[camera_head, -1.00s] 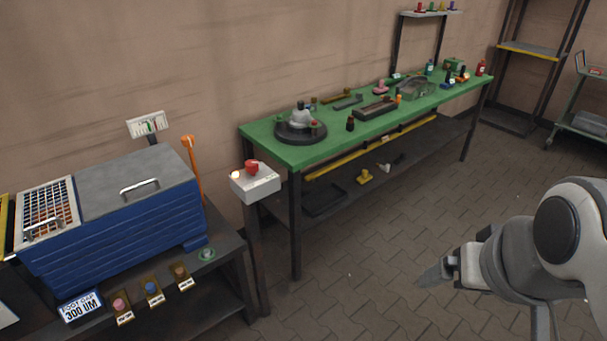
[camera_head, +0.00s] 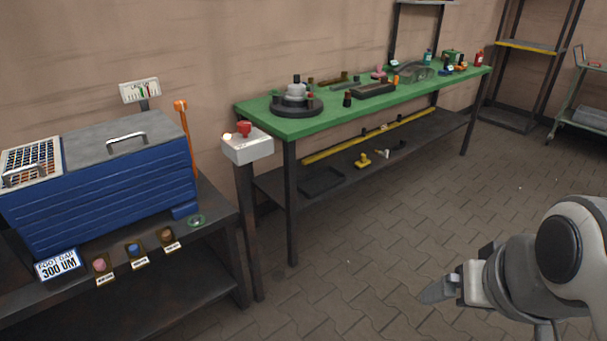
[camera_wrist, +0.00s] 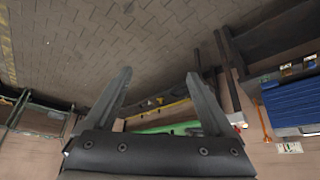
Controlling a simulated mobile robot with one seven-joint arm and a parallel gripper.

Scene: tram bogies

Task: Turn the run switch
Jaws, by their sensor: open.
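A white control box (camera_head: 247,149) stands on a dark post between the blue machine and the green bench. A red knob (camera_head: 244,129) sits on its top, beside a small pale lamp (camera_head: 227,137). No lettering on the box is readable, so I cannot confirm that this knob is the run switch. My gripper (camera_head: 434,291) is at the lower right, over the paved floor, well apart from the box. In the wrist view my gripper (camera_wrist: 160,76) has its two fingers spread with nothing between them. The box (camera_wrist: 238,119) shows there at the right, partly behind a finger.
A green bench (camera_head: 310,125) with parts and a lower shelf runs along the wall. The paved floor (camera_head: 380,230) in front is clear.

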